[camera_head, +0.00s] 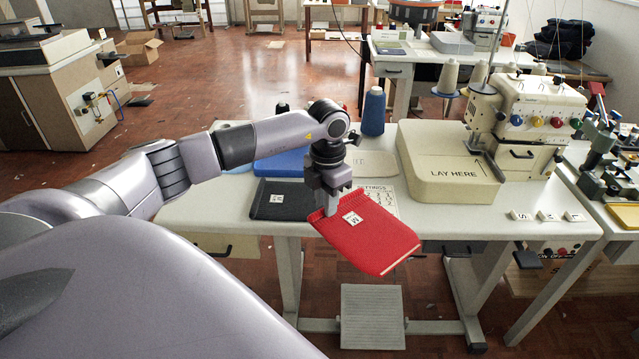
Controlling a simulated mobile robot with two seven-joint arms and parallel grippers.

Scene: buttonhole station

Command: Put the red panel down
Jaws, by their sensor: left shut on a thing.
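The red panel (368,240) is a flat fabric piece with a white label marked M. It hangs in the air over the table's front edge, sloping down toward the front right. My left gripper (331,205) points down and is shut on the panel's back left edge. The white table (440,222) is behind and below it. A cream block marked LAY HERE (450,178) stands on the table to the right of the panel. My right gripper does not show.
A dark panel (281,200) lies on the table left of the red one, near a settings sheet (380,197). A blue thread cone (374,112) stands behind. The sewing machine (525,120) is at the right. Small lettered tags (547,216) lie on the right front.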

